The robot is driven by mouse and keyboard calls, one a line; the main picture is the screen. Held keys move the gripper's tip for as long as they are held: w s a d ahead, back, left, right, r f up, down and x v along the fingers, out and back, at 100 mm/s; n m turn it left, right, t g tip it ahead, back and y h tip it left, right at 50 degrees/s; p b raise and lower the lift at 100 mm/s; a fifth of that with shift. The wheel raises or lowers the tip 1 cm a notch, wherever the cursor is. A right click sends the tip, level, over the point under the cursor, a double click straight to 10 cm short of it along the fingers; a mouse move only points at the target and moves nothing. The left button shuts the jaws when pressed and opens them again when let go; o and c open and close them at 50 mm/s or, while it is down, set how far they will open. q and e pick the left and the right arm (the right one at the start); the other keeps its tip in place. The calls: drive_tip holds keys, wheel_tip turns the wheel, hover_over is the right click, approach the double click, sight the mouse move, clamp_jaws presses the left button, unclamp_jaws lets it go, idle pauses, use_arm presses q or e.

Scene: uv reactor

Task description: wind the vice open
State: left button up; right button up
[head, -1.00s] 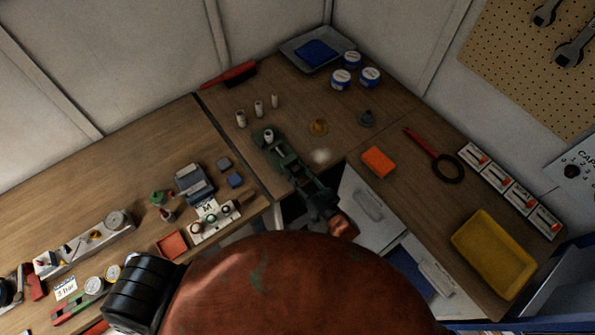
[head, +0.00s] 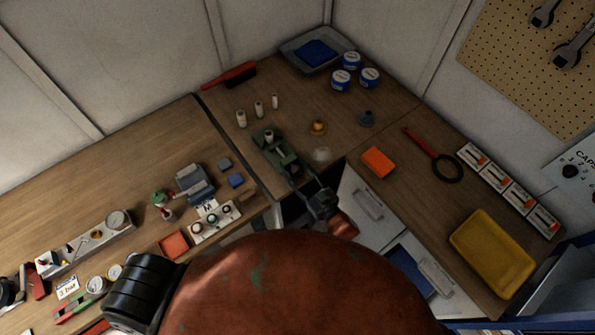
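The vice (head: 277,152) is dark green and stands at the front edge of the wooden bench, near the inner corner. A small pale round piece shows on top of its far end. My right gripper (head: 320,203) is dark and sits at the vice's near end, beyond the front edge of the bench. It looks close to or touching the vice's screw end. The handle cannot be made out, and whether the fingers are closed on it is too dark and small to tell. My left gripper is not in view.
A blue-grey device (head: 194,184) is to the left. A yellow tray (head: 492,253) is at right.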

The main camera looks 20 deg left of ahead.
drive_tip(key=shift+o, duration=1.3)
drive_tip(key=v, duration=1.2)
drive_tip(key=shift+f, duration=0.1)
